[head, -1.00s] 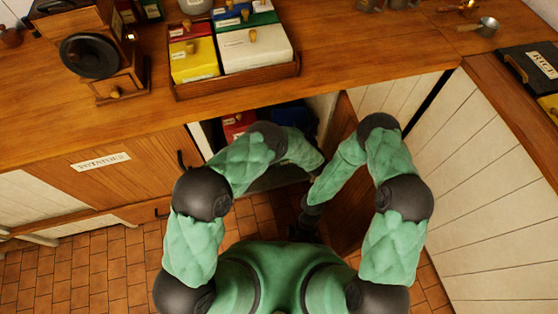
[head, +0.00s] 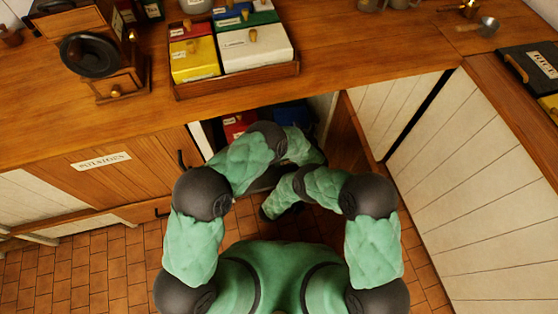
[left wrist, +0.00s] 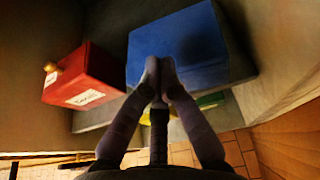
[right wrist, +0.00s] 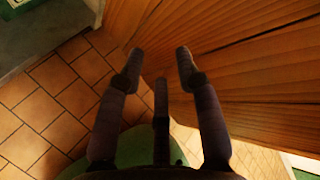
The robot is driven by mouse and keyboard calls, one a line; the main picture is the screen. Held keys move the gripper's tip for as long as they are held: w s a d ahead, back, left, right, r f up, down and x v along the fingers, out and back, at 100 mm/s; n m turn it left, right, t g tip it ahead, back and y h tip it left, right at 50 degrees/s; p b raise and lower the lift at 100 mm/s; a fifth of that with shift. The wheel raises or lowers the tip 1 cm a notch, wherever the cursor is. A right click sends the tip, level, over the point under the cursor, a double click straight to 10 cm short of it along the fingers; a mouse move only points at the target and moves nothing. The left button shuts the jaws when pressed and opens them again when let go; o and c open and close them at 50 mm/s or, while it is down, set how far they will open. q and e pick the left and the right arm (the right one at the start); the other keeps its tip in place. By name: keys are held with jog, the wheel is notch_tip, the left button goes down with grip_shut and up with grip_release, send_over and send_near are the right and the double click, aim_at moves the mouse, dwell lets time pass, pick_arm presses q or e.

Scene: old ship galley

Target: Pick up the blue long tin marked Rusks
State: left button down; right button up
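A plain blue tin (left wrist: 195,42) sits on a grey shelf inside the open cupboard. It shows in the left wrist view, and a dark blue part shows in the head view (head: 291,113). No label or knob on it is visible. My left gripper (left wrist: 159,66) is in front of the blue tin, its fingertips close together and overlapping it in view. I cannot make out anything between them, nor whether they touch the tin. My right gripper (right wrist: 158,55) is open and empty, beside a wooden panel and above the floor. In the head view, both gripper tips are hidden by my arms.
A red tin (left wrist: 88,75) with a white label stands left of the blue tin. Something green and yellow (left wrist: 207,101) shows lower down. The open cupboard door (head: 345,140) stands to the right. A tray (head: 240,82) of coloured tins sits on the counter above.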

jog(key=w+a+r+n+t+y, duration=0.2)
jog(key=w+a+r+n+t, duration=0.5)
jog(key=w+a+r, duration=0.2)
jog(key=shift+w+a+r+t, duration=0.25)
jog(key=shift+a+r+t, duration=0.15)
jog(key=shift+a+r, duration=0.7)
jog(key=shift+a+f, duration=0.15)
jog(key=x, duration=1.2)
jog(key=shift+f, duration=0.1)
grip_shut()
pick_arm(q)
jog(key=shift+r, duration=0.6)
jog(key=shift+r, duration=0.1)
